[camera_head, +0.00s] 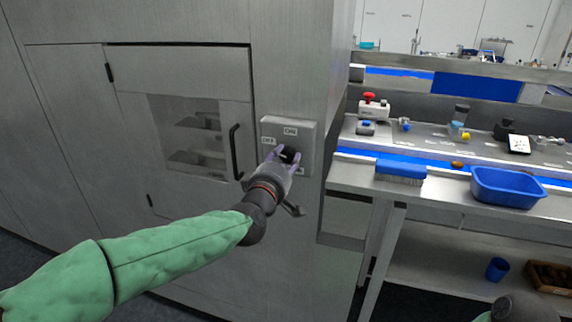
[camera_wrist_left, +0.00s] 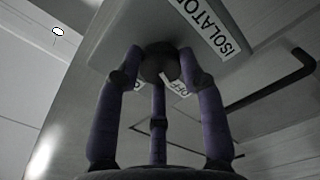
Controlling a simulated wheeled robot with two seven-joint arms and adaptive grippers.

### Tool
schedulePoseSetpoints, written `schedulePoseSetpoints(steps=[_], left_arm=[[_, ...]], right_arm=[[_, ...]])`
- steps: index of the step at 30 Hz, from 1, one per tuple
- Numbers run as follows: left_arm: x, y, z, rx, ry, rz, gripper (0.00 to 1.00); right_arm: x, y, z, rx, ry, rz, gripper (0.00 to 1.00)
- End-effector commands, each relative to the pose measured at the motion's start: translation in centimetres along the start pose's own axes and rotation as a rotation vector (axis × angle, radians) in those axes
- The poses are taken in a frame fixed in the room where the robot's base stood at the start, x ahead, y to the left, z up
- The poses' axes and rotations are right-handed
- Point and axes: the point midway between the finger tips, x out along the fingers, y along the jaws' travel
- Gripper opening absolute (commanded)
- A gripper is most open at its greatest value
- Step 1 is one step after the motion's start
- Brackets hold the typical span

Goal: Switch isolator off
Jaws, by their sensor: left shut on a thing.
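The isolator (camera_head: 307,132) is a grey box on the front of the steel cabinet, near its right corner. A label marked ON is at its top and a label marked OFF is at its left. My left gripper (camera_head: 288,154) reaches it from below and is shut on the dark rotary knob at its middle. In the left wrist view, purple fingers close around the round black knob (camera_wrist_left: 160,64), with the ISOLATOR and OFF labels beside it. The fingers hide much of the knob, so its exact pointing is hard to tell. Of my right arm only a part shows at the bottom right; its gripper is not visible.
A cabinet door with a window (camera_head: 187,130) and black handle (camera_head: 235,152) is left of the isolator. To the right, a steel bench holds a blue brush (camera_head: 401,170), a blue tray (camera_head: 507,201) and a red-button box (camera_head: 372,106). A blue cup (camera_head: 497,269) stands below.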

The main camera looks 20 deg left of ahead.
Motion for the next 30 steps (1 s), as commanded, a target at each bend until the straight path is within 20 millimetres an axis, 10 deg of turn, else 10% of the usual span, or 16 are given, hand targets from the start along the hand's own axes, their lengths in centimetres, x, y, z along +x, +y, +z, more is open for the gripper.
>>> schedulePoseSetpoints(steps=[13,14,16,30], left_arm=[[-0.01,0.67,-0.99,-0.015,0.021,0.012,0.07],[-0.01,0.67,-0.98,-0.015,0.021,0.012,0.48],[-0.01,0.66,-0.93,-0.015,0.019,0.012,0.63],[-0.85,0.26,-0.35,-0.01,0.007,0.005,0.63]], right_arm=[[0.06,0.02,-0.01,0.0,0.0,0.0,0.4],[0.06,0.02,-0.01,0.0,0.0,0.0,0.4],[0.06,0.02,-0.01,0.0,0.0,0.0,0.4],[0.09,0.03,-0.01,0.0,0.0,0.0,0.4]])
